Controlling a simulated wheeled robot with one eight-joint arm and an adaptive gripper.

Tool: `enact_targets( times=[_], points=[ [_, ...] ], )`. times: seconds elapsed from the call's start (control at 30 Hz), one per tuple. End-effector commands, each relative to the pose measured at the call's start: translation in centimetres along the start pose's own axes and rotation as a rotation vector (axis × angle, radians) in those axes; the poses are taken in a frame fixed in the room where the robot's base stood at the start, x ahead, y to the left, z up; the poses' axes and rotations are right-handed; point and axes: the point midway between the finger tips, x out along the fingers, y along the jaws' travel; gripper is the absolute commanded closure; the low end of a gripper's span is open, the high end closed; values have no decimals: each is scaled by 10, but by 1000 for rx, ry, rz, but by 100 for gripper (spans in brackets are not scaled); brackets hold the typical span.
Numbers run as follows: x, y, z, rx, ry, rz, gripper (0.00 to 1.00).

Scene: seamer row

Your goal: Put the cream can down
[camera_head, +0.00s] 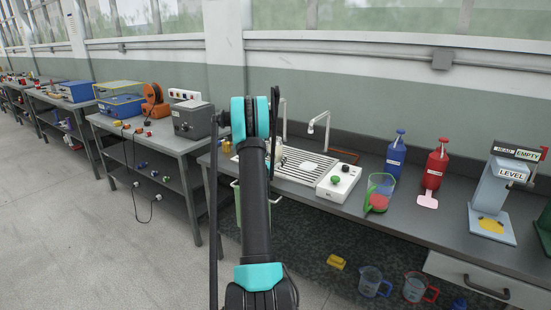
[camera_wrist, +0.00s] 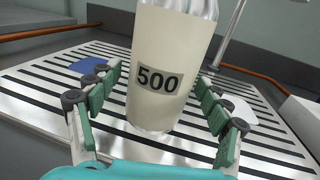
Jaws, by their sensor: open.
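The cream can (camera_wrist: 152,100) has a "500" label and a shiny top that runs out of the wrist view. It stands between the fingers of my gripper (camera_wrist: 160,105), its base on the striped slatted board (camera_wrist: 60,120). The green-padded fingers are spread on both sides of it, with a visible gap on each side.
A blue patch (camera_wrist: 88,65) and a white patch (camera_wrist: 240,110) lie on the board beside the can. A white control box with a green button (camera_head: 337,181), a green-handled jug (camera_head: 379,193), and blue (camera_head: 396,156) and red (camera_head: 434,167) bottles stand to the right. An orange pipe (camera_wrist: 258,76) runs behind.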

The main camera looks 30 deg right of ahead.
Motion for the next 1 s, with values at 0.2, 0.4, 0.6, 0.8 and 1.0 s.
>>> enact_targets(
  times=[0.2, 0.4, 0.6, 0.8, 1.0],
  points=[
    [-44, 1, 0, 0, 0, 2, 22],
    [-82, 1, 0, 0, 0, 2, 22],
    [-105, 0, 0, 0, 0, 1, 22],
    [-122, 22, 25, -104, -33, 79, 22],
    [-186, 99, 92, -525, -181, 371, 22]
  ],
)
